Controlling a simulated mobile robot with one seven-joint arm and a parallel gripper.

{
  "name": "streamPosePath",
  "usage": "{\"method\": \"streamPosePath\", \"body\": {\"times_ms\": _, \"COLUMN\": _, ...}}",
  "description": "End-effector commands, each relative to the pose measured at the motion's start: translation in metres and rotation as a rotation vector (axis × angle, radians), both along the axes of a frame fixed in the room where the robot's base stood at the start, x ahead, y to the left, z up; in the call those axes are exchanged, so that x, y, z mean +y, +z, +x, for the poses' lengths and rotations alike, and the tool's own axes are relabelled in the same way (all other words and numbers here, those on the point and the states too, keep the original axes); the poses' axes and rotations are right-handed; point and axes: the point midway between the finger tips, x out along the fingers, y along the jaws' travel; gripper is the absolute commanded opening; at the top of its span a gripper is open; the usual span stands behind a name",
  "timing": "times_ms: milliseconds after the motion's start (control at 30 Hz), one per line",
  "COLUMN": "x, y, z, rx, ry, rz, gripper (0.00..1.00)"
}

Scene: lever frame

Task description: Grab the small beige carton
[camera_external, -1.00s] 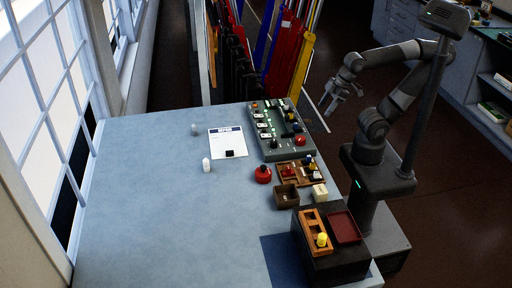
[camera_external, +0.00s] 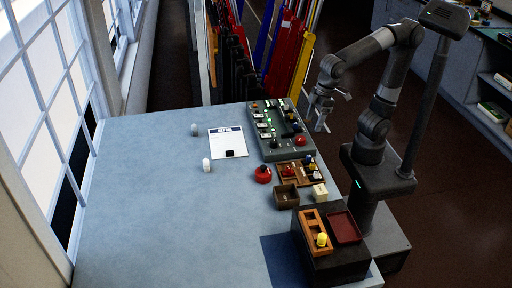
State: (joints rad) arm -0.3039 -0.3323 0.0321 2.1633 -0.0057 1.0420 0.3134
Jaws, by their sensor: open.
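The small beige carton (camera_external: 319,191) stands on the blue table, just right of a small brown open box (camera_external: 286,196) and in front of the wooden tray. It is upright and uncovered. My gripper (camera_external: 320,124) is open and empty. It hangs in the air at the table's right edge, near the right side of the grey control panel, well behind and above the carton.
The control panel (camera_external: 264,147) and a wooden tray with small pieces (camera_external: 289,168) lie behind the carton. A red round object (camera_external: 263,174) is to the left. A dark block with a red tray (camera_external: 344,228) stands in front. The table's left side is mostly clear.

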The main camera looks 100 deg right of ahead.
Motion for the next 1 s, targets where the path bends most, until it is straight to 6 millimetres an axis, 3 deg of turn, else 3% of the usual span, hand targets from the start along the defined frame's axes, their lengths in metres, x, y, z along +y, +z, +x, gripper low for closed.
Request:
{"method": "streamPosePath", "body": {"times_ms": 200, "x": 0.082, "y": -0.010, "z": 0.030, "rx": 0.112, "ry": 0.022, "rz": -0.014, "gripper": 0.71}}
{"method": "streamPosePath", "body": {"times_ms": 500, "x": 0.187, "y": -0.038, "z": 0.041, "rx": 0.228, "ry": 0.031, "rz": -0.059, "gripper": 0.71}}
{"method": "streamPosePath", "body": {"times_ms": 700, "x": 0.216, "y": -0.049, "z": 0.039, "rx": 0.256, "ry": 0.028, "rz": -0.077, "gripper": 0.71}}
{"method": "streamPosePath", "body": {"times_ms": 1000, "x": 0.217, "y": -0.090, "z": 0.039, "rx": 0.260, "ry": 0.027, "rz": -0.079, "gripper": 0.71}}
